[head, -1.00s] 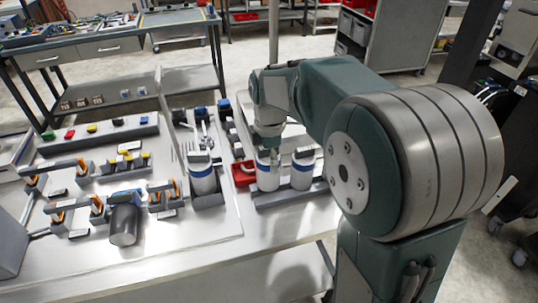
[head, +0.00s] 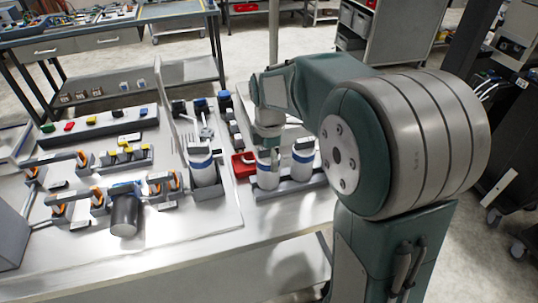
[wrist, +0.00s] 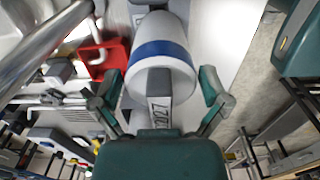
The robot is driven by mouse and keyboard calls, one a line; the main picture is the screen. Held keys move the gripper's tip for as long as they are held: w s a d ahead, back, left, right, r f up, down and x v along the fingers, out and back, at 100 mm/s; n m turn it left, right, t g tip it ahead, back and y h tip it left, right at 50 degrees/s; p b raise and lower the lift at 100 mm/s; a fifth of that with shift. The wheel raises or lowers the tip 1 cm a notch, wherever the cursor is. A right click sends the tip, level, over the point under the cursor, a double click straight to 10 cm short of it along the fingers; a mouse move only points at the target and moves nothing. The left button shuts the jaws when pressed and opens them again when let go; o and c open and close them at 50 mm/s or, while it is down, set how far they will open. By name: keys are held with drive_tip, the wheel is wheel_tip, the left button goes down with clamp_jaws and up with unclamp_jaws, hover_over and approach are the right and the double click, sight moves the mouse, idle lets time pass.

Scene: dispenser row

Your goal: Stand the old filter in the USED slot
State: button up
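My gripper (head: 268,149) is over a white filter (head: 267,173) with a blue band, which stands in a grey holder (head: 290,188) at the front right of the bench. In the wrist view the fingers of my gripper (wrist: 160,92) are spread on both sides of this filter (wrist: 162,50), with gaps beside its grey handle, whose label seems to read 2027. A second filter (head: 303,160) stands to its right in the same holder. A third filter (head: 203,168) stands in a separate grey holder to the left. I cannot read any USED marking.
A red bin (head: 243,164) is just behind and left of the gripped-over filter; it also shows in the wrist view (wrist: 108,58). A thin upright panel (head: 166,104) stands left of several dark blocks.

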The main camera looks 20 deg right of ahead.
idle(0.3)
wheel_tip(320, 180, up, 12)
drive_tip(key=shift+f, duration=0.1)
idle(0.4)
drive_tip(key=s+f+m+t, duration=0.3)
drive_tip(key=s+m+t, duration=0.2)
drive_tip(key=s+m, duration=1.3)
drive_tip(key=s, duration=0.3)
drive_tip(key=shift+a+f+t, duration=0.15)
drive_tip(key=shift+a+t, duration=0.05)
drive_tip(key=shift+t, duration=0.1)
drive_tip(key=shift+w, duration=0.1)
idle(0.5)
